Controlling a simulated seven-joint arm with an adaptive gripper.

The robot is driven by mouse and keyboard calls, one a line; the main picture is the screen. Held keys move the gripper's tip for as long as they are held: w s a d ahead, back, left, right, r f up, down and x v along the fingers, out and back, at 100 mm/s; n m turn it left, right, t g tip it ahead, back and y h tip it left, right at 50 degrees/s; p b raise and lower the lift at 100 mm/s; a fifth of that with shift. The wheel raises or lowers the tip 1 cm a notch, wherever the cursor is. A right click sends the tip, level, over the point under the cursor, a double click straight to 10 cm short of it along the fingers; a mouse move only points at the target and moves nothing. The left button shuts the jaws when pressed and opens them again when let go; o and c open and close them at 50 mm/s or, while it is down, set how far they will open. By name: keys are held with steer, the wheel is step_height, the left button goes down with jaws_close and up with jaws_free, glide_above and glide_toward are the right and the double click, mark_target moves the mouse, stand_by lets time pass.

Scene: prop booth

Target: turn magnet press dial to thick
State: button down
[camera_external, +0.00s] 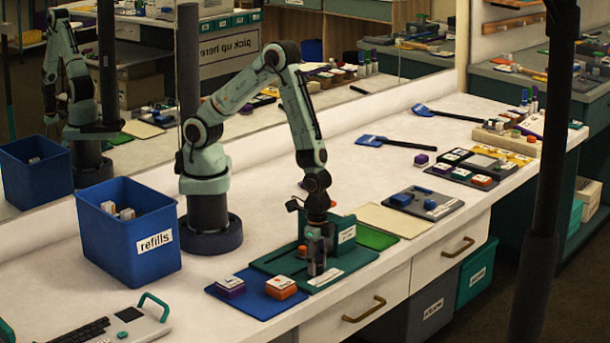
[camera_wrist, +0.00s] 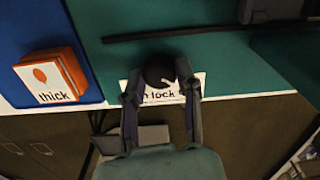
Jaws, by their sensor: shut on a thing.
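The magnet press is a teal board with a dark upright part (camera_external: 343,231) at its back. Its dial (camera_wrist: 160,74) is a small round black knob at the board's front edge in the wrist view. In the external view my gripper (camera_external: 318,268) points down at the board's front and hides the dial. The dial's exact setting cannot be told.
A blue mat left of the press holds an orange stack (camera_wrist: 52,76) topped by a "thick" card, and a purple stack (camera_external: 230,286). A blue refills bin (camera_external: 125,225) stands behind left. A dark bar (camera_wrist: 210,30) crosses the board. Drawers lie below the counter edge.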

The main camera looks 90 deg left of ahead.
mark_target(317, 266)
steer(key=c, duration=0.8)
jaws_free()
steer(key=shift+r, duration=0.1)
step_height(317, 266, up, 12)
steer(key=shift+f, duration=0.1)
